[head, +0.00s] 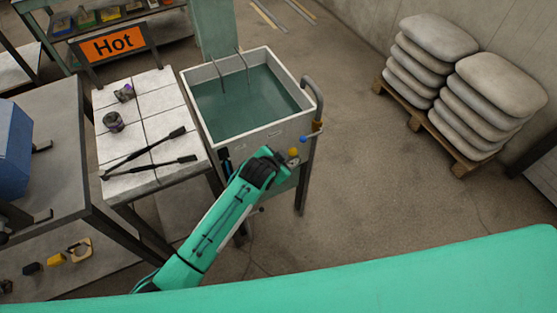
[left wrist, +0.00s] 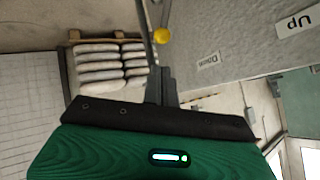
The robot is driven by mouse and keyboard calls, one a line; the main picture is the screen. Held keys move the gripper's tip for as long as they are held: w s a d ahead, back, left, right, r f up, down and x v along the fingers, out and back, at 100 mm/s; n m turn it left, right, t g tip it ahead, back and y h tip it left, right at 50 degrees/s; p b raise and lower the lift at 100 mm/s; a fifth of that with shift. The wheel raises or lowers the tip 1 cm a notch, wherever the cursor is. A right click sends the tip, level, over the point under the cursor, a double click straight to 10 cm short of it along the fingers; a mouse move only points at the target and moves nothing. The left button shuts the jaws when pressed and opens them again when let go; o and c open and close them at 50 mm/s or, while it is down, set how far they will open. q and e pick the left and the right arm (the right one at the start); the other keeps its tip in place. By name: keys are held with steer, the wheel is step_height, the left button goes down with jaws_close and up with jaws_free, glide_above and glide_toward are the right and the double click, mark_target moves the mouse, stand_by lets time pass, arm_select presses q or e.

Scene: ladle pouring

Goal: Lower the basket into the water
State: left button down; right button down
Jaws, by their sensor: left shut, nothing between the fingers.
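The tank (head: 306,92) with a pale rim holds dark green water (head: 245,105). Two thin dark rods reach down from its far side into the water. I cannot make out a basket in either view. A yellow knob (head: 293,152) is on the tank's near side; it also shows in the left wrist view (left wrist: 160,36), on a grey panel (left wrist: 230,35) with "Down" and "Up" labels. My left gripper (left wrist: 160,72) is shut and empty, its tips just short of the knob in the picture; whether they touch it I cannot tell. My right gripper is not in view.
A blue-handled tap (head: 312,135) is at the tank's right corner. Stacked sacks (head: 490,85) sit on a pallet; floor between is clear.

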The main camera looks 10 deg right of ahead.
arm_select(q)
steer(key=shift+v, duration=1.75)
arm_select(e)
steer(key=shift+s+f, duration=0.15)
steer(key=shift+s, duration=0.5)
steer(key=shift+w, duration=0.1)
arm_select(q)
steer(key=s+a+f+n+g+y, duration=0.15)
steer(key=s+a+f, duration=0.3)
steer(key=f, duration=0.55)
steer(key=s+a+f+n+g+y, duration=0.15)
steer(key=s+a+f, duration=0.35)
steer(key=f, duration=0.5)
steer(key=s+a+f+n, duration=0.25)
steer(key=a+f, duration=0.45)
steer(key=f, duration=0.4)
steer(key=s+a+f+n+g+y, duration=0.1)
steer(key=s+a+f, duration=0.4)
steer(key=s, duration=0.7)
steer(key=s+a+f+n+g, duration=0.1)
steer(key=s+a+f, duration=0.5)
steer(key=s, duration=0.6)
steer(key=s+a+f+n+g+y, duration=0.1)
steer(key=s+a+f, duration=0.5)
steer(key=s, duration=0.7)
steer(key=shift+a+n+g+y, duration=0.2)
steer(key=shift+n+g+y, duration=0.1)
steer(key=shift+n+g, duration=0.3)
